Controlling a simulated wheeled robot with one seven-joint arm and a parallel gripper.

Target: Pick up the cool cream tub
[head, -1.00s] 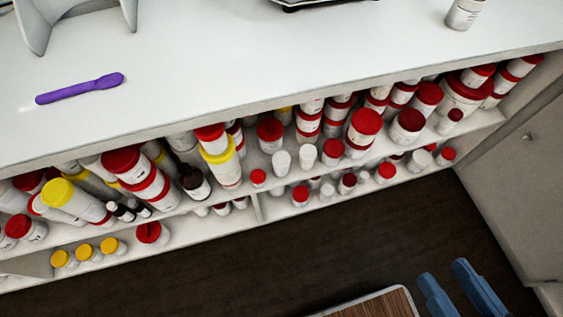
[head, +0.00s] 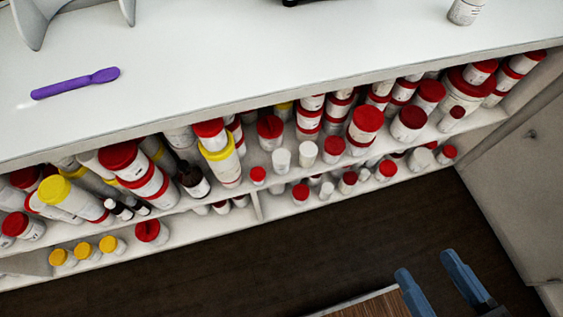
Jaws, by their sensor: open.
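My gripper (head: 427,263) shows at the bottom right as two blue fingers, apart and with nothing between them. It is in front of the shelves, over the dark floor. I cannot tell which container is the cool cream tub, as the labels are too small to read. A white tub (head: 466,11) stands alone on the counter at the top right, cut by the frame edge. Many white tubs with red lids, such as one at the shelf front (head: 366,124), fill the shelves under the counter. My gripper touches none of them.
The white counter (head: 250,55) holds a purple spatula (head: 75,83) and has much bare room. A grey cabinet (head: 515,190) stands at the right. A wood-topped surface (head: 365,306) shows at the bottom, beside the gripper.

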